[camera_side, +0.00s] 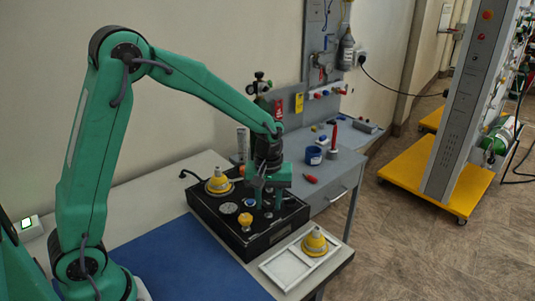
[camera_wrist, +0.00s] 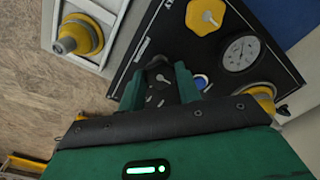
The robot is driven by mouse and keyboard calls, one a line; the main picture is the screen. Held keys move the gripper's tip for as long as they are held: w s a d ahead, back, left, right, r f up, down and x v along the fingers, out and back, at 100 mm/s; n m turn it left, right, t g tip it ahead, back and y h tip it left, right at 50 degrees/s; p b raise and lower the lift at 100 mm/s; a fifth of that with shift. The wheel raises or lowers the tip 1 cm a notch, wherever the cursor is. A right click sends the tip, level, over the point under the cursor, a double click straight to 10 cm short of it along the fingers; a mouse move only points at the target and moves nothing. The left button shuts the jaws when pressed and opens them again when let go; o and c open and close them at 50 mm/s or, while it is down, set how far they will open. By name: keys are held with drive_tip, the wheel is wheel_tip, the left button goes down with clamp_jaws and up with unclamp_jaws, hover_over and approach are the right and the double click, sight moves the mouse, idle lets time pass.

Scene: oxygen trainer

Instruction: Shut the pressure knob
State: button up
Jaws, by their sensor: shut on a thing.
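My gripper (camera_side: 267,201) reaches down onto the black control box (camera_side: 219,222) on the table. In the wrist view its two green fingers (camera_wrist: 158,72) stand either side of a small dark knob (camera_wrist: 160,78) with a pale pointer, and they are shut on it. The fingers hide part of this knob, and I cannot read its label. A yellow knob (camera_side: 245,221) on the same panel is apart from my fingers; it also shows in the wrist view (camera_wrist: 206,15). A round white gauge (camera_wrist: 241,53) sits beside it.
A yellow cone-shaped fitting (camera_side: 218,183) stands on the box's far left. Another (camera_side: 315,243) sits in a white tray (camera_side: 272,267) at front right. A blue mat (camera_side: 190,262) lies in front.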

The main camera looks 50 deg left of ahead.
sight(266, 205)
drive_tip(key=shift+r, duration=0.1)
drive_tip(key=o, duration=1)
drive_tip(key=shift+c, duration=0.2)
drive_tip(key=shift+r, duration=3.9)
drive_tip(key=shift+r, duration=0.1)
drive_tip(key=s+a+r+m+t, duration=0.1)
drive_tip(key=s+r+m, duration=0.3)
drive_tip(key=s, duration=0.6)
drive_tip(key=s+r+m+t, duration=0.4)
drive_tip(key=s+m, duration=0.1)
drive_tip(key=s, duration=0.5)
drive_tip(key=shift+a+t, duration=0.3)
drive_tip(key=shift+a, duration=0.05)
